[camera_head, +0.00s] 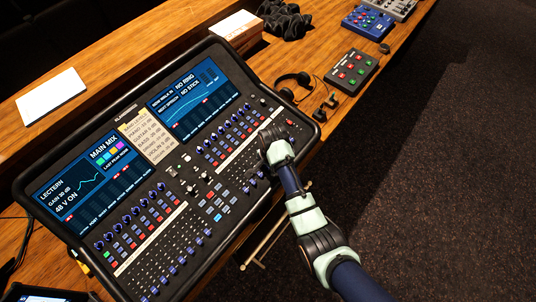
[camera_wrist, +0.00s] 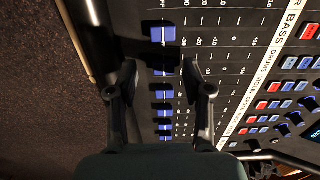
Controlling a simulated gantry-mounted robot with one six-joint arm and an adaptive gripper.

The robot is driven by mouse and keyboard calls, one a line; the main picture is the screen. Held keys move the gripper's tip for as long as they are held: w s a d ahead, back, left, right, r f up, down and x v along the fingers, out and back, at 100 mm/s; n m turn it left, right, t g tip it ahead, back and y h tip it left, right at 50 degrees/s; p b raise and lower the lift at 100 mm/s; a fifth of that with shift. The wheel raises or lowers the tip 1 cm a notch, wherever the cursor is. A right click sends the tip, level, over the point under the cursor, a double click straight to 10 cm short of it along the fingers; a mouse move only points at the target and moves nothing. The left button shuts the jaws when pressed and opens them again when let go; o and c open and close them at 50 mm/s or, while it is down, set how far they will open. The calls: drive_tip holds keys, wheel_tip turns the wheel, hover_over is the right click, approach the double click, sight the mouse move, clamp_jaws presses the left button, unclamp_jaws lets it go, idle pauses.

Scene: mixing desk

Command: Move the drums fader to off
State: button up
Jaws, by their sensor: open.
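The mixing desk (camera_head: 215,165) lies tilted on the wooden table. In the head view my gripper (camera_head: 272,138) is over its right-hand fader bank, and my wrist hides part of that bank and the fingertips. In the wrist view my open gripper (camera_wrist: 160,75) has one finger on each side of a line of blue fader caps. A blue cap (camera_wrist: 162,34) shows just beyond the fingertips. The channel strip carries a drums label (camera_wrist: 262,52) beside bass.
Knobs and coloured buttons (camera_head: 230,132) lie beside the faders. A headset (camera_head: 293,86) and a small button box (camera_head: 351,72) lie right of the desk. Dark carpet (camera_head: 440,180) is beyond the table edge on the right.

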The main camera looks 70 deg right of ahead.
sight(269, 172)
wheel_tip(269, 172, up, 11)
drive_tip(key=s, duration=0.1)
drive_tip(key=shift+a, duration=0.15)
idle(0.5)
drive_tip(key=w+a+r+n+t, duration=0.3)
drive_tip(key=w+a+r+n, duration=0.15)
drive_tip(key=a, duration=0.45)
drive_tip(key=w+a+r+n+t+h, duration=0.1)
drive_tip(key=w+a+r+n+t, duration=0.35)
drive_tip(key=a, duration=0.45)
drive_tip(key=w+a+r+n+t, duration=0.1)
drive_tip(key=w+a+r+n, duration=0.35)
drive_tip(key=a+n, duration=0.3)
drive_tip(key=s+a+r+n+t+y, duration=0.1)
drive_tip(key=s+a+r+n+t, duration=0.2)
drive_tip(key=a+r+n, duration=0.35)
wheel_tip(269, 172, up, 15)
drive_tip(key=a+m+p, duration=0.1)
drive_tip(key=a+p, duration=0.2)
drive_tip(key=p, duration=1.1)
drive_tip(key=shift+m, duration=0.3)
